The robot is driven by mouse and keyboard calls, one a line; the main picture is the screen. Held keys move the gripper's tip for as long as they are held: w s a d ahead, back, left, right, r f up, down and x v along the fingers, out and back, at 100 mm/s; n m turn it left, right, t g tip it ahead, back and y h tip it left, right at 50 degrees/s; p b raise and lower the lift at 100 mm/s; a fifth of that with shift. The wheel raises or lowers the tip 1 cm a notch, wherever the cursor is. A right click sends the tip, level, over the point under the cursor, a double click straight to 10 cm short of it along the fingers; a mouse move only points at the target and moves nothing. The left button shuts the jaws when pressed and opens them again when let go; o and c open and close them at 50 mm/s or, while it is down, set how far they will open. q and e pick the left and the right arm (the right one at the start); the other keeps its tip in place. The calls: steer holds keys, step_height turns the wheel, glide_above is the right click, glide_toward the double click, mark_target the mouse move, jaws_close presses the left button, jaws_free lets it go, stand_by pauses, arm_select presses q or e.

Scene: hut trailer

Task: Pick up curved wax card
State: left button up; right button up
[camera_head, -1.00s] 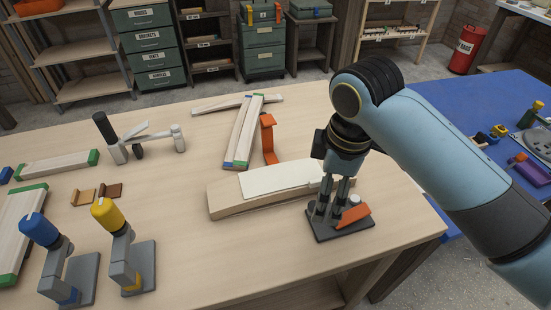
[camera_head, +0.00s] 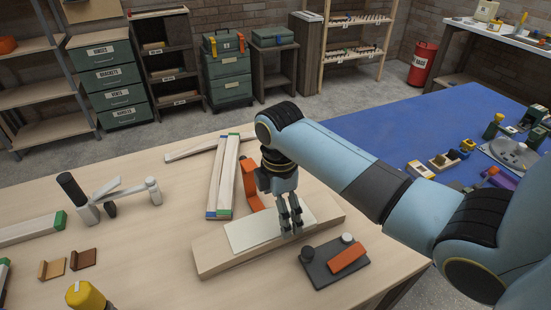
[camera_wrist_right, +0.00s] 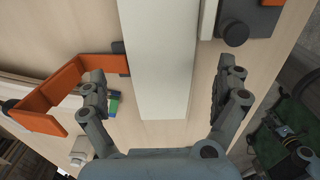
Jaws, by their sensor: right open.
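A pale, flat card-like sheet (camera_head: 252,228) lies on top of a long wooden block (camera_head: 213,262) in the head view. I cannot tell for sure that it is the curved wax card. My right gripper (camera_head: 290,230) reaches down over the sheet's right end, fingers pointing down, and holds nothing. In the right wrist view its fingers (camera_wrist_right: 165,78) are wide apart, one on either side of a pale strip (camera_wrist_right: 157,60). Contact with the sheet cannot be made out. My left gripper is not in view.
An orange bracket (camera_head: 250,198) and striped boards (camera_head: 222,180) stand behind the block. A dark plate with an orange piece (camera_head: 347,257) lies to the right. The table between is clear.

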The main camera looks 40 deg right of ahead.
step_height(320, 180, down, 2)
steer(key=shift+f, duration=0.15)
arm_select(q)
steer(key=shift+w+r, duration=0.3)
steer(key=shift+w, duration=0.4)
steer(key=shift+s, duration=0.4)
arm_select(e)
steer(key=c, duration=0.9)
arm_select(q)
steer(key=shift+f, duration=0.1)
